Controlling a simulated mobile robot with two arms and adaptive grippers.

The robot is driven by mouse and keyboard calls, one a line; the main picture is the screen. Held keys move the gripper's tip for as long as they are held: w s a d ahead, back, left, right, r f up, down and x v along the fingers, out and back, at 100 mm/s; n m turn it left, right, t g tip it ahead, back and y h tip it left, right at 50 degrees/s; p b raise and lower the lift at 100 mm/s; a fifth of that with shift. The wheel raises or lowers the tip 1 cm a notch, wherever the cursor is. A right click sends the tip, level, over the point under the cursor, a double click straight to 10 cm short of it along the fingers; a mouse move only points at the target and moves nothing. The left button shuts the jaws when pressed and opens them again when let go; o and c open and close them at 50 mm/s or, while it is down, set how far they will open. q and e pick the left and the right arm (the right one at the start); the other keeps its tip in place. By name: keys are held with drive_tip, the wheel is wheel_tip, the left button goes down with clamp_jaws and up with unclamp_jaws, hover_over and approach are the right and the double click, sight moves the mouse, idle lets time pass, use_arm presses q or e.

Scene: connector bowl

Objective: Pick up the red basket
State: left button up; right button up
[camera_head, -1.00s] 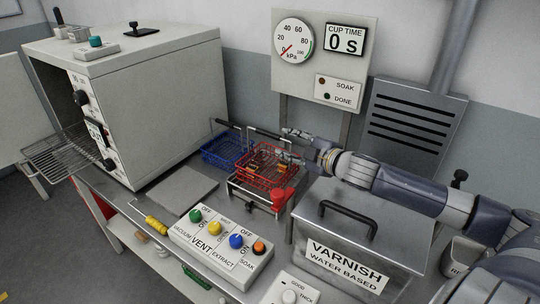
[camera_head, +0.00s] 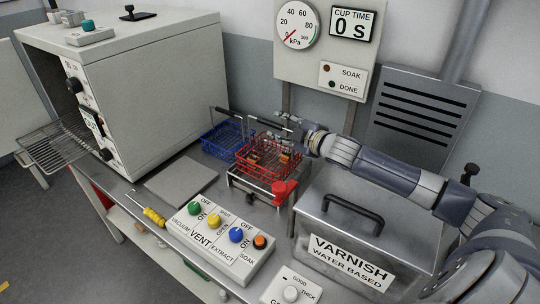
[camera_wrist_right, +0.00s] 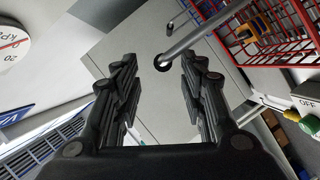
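The red wire basket (camera_head: 246,158) sits on a metal stand at the back of the bench, with small parts inside. A thin metal handle rises above it. My right gripper (camera_head: 284,122) is above the basket's right side, at about handle height. In the right wrist view the gripper (camera_wrist_right: 160,65) is open and empty. The rounded end of a metal rod (camera_wrist_right: 195,38) lies just beyond and between its fingertips, and the red basket (camera_wrist_right: 275,50) shows at upper right. Whether the fingers touch the rod cannot be told. My left gripper is not in view.
A blue wire basket (camera_head: 214,145) stands close on the left of the red one. A varnish tank (camera_head: 330,235) with a black lid handle is in front of my right arm. A control box (camera_head: 218,250) sits at the front. A gauge panel (camera_head: 335,70) rises behind.

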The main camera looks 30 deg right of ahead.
sight(273, 124)
drive_tip(key=shift+w, duration=0.2)
drive_tip(key=shift+w+a, duration=0.1)
drive_tip(key=shift+w, duration=0.2)
drive_tip(key=p+x, duration=0.2)
drive_tip(key=x, duration=0.1)
drive_tip(key=shift+w+a+f, duration=0.15)
drive_tip(key=shift+w+f, duration=0.1)
drive_tip(key=shift+w, duration=0.1)
drive_tip(key=shift+w+f, duration=0.1)
drive_tip(key=shift+w, duration=0.2)
drive_tip(key=shift+w+f, duration=0.1)
drive_tip(key=shift+w, duration=0.05)
drive_tip(key=shift+c, duration=0.6)
clamp_jaws()
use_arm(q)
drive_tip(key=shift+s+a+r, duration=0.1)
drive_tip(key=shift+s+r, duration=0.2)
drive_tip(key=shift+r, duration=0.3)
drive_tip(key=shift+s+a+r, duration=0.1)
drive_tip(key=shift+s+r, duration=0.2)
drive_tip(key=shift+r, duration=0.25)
